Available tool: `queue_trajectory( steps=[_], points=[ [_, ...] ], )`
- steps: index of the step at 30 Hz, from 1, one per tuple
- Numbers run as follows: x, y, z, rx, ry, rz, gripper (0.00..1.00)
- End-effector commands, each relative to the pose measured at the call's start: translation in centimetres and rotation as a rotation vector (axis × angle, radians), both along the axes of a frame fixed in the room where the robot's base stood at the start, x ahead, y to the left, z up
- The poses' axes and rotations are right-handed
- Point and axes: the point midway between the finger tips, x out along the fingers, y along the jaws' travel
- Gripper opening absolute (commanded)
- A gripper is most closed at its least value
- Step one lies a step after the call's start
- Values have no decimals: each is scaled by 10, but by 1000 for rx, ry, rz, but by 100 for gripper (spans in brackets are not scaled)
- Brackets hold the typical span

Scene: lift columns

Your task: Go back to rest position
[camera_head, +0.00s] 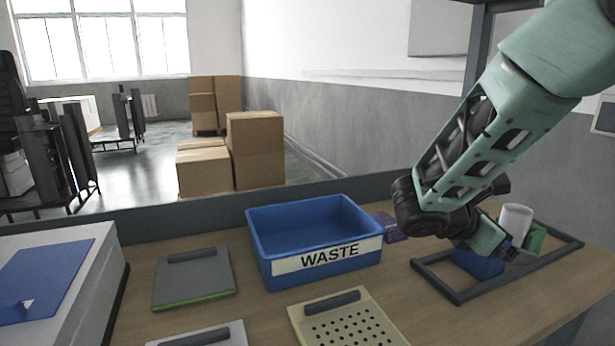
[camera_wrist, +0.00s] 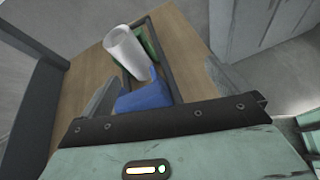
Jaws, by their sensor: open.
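My gripper (camera_head: 512,250) is at the right of the table in the head view, low over a dark rectangular frame (camera_head: 456,296). Its jaws are open. A white cylinder (camera_head: 515,220), a blue block (camera_head: 478,263) and a green block (camera_head: 538,236) are grouped at the frame, close to the fingers. In the wrist view, the blue block (camera_wrist: 150,97) and white cylinder (camera_wrist: 127,50) appear in the space between the fingers (camera_wrist: 160,88). Whether the fingers touch either is unclear. The arm hides part of this group in the head view.
A blue bin marked WASTE (camera_head: 262,262) stands mid-table, with a purple object (camera_head: 394,232) beside it. A grey-green lidded board (camera_head: 193,282) and a perforated cream plate (camera_head: 348,322) lie nearby. A grey box (camera_head: 85,290) is at left. Cardboard boxes (camera_head: 255,150) stand beyond the table.

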Motion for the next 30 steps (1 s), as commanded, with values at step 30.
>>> queue_trajectory(
  steps=[30],
  points=[
    [-246, 220, 28, 1211, -283, -861, 100]
  ],
)
